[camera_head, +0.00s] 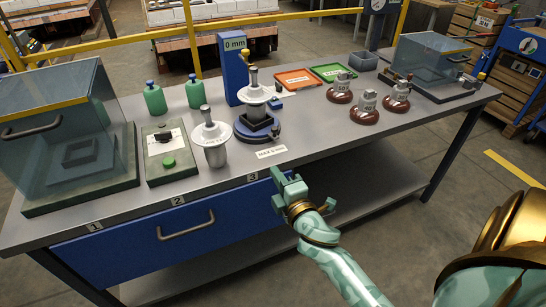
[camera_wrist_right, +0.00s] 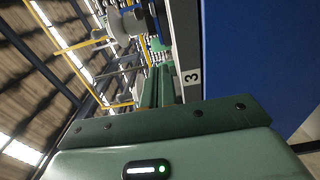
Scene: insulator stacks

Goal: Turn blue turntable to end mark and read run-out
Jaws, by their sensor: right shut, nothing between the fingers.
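The blue turntable (camera_head: 246,135) sits on the bench near its middle, with a grey-white insulator piece (camera_head: 254,95) standing on it. A small dark knob (camera_head: 275,131) shows at its right edge. I cannot make out an end mark. Behind it stands a blue gauge post (camera_head: 231,70) whose display (camera_head: 233,44) reads 0 mm. My right gripper (camera_head: 283,181) is shut and empty in front of the bench's front edge, below and apart from the turntable. Its green fingers show in the right wrist view (camera_wrist_right: 160,86), near the bench edge label 3 (camera_wrist_right: 192,77). My left gripper is out of view.
A white insulator (camera_head: 212,140) stands left of the turntable, beside a green-buttoned panel (camera_head: 168,160). A white label (camera_head: 271,152) lies in front. Clear boxes stand at left (camera_head: 65,140) and right (camera_head: 425,60). Brown insulators (camera_head: 366,112) are at right.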

